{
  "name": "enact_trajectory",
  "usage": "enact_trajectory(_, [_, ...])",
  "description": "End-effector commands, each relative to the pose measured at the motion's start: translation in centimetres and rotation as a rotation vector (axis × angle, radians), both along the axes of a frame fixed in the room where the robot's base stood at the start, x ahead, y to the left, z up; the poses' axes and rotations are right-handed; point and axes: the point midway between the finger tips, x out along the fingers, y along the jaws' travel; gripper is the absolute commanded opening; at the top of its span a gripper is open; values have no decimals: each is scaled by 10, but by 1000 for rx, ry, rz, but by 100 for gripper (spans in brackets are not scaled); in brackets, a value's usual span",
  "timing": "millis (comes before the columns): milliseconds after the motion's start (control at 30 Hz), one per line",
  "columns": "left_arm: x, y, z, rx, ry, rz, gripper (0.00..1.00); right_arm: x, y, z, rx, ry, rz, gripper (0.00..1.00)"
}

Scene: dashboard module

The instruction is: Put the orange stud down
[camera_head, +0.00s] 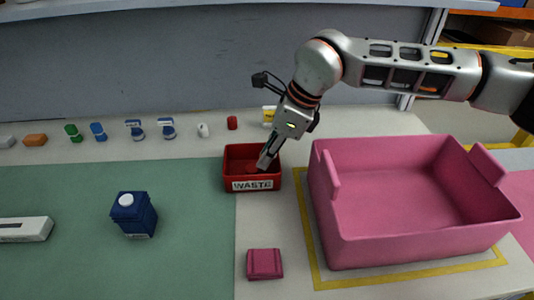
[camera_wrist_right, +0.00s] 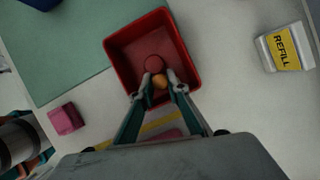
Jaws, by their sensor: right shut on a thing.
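My right gripper (camera_head: 264,166) reaches down into the red bin labelled WASTE (camera_head: 252,184). In the right wrist view the bin (camera_wrist_right: 121,53) lies under the fingers. The right gripper (camera_wrist_right: 163,88) is shut on the small round orange stud (camera_wrist_right: 160,81), held between the fingertips over the bin's inside. I cannot tell whether the stud touches the bin floor. A round red thing (camera_wrist_right: 153,64) lies in the bin just beyond the stud. In the head view the stud is hidden. My left gripper is not in view.
A large pink crate (camera_head: 420,245) stands right of the bin. A pink folded block (camera_head: 265,264) lies in front. A blue carton (camera_head: 134,214) stands on the green mat (camera_head: 60,185). Several small items line the back. A REFILL container (camera_wrist_right: 284,48) is beside the bin.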

Motion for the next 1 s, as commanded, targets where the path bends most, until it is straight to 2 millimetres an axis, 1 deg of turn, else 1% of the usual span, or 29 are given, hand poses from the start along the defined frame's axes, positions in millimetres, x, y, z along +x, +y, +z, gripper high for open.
enact_trajectory(167, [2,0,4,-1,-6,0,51,0,0,2,0,-2,0,0])
enact_trajectory(600, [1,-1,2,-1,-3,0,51,0,0,-10,1,-2,1,0])
enact_trajectory(733, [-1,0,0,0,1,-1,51,0,0,-10,0,-2,0,0])
enact_trajectory(767, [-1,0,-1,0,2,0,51,0,0,-10,0,-2,0,23])
enact_trajectory(800, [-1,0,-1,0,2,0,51,0,0,-10,0,-2,0,32])
enact_trajectory(1000, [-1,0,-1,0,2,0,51,0,0,-10,0,-2,0,32])
